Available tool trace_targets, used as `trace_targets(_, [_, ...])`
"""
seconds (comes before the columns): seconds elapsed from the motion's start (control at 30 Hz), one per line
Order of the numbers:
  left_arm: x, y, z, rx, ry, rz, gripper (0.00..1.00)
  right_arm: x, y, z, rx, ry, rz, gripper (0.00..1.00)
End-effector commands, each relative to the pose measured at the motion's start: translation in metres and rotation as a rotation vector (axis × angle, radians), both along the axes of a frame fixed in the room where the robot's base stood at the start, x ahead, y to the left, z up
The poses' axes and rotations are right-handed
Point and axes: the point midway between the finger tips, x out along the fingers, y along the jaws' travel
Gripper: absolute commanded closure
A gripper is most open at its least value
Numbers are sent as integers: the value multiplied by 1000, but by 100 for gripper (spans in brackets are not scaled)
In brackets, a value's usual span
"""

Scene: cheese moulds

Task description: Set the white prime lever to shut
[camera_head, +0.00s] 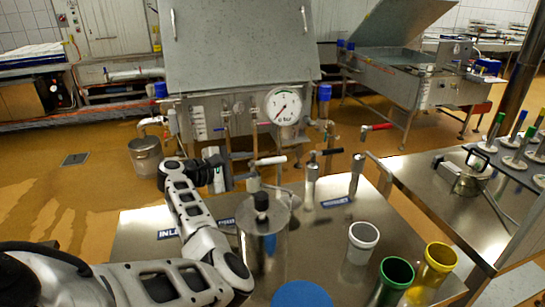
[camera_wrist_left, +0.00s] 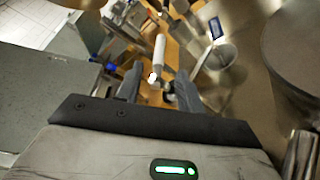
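The white prime lever (camera_head: 268,161) has a white handle on a steel stem at the back of the steel table. In the head view its handle points right and slightly up. My left gripper (camera_head: 226,174) is just to the left of it. In the left wrist view the white handle (camera_wrist_left: 159,52) stands beyond and between the two dark fingers of my left gripper (camera_wrist_left: 158,88). The fingers are apart, and I see no clear contact with the handle. My right gripper is not in view.
A lidded steel vessel (camera_head: 263,235) stands in front of the lever. A black-handled lever (camera_head: 328,152) and a red-handled lever (camera_head: 377,127) stand to its right. A pressure gauge (camera_head: 284,105) is behind. White (camera_head: 361,240), green (camera_head: 394,280) and yellow (camera_head: 436,262) cups stand at front right.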

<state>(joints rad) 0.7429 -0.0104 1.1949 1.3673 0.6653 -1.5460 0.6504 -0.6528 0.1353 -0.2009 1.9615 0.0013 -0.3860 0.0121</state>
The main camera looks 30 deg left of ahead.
Motion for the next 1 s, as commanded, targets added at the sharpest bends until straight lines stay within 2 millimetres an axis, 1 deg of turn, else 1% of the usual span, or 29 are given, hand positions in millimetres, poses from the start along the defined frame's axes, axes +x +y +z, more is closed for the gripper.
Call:
trace_targets(0.13, [2, 0, -1, 0, -2, 1, 62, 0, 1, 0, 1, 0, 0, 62])
trace_targets(0.23, [10, -3, -1, -2, -3, 1, 62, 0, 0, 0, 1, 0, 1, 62])
trace_targets(0.5, [48, -19, -10, -1, -3, -1, 62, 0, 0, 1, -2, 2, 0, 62])
trace_targets(0.63, [61, -23, -14, -1, -2, 2, 62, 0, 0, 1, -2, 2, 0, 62])
trace_targets(0.8, [68, -26, -16, 2, -2, 2, 62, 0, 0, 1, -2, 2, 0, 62])
trace_targets(1.0, [68, -26, -16, 2, -1, 3, 62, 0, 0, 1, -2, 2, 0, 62])
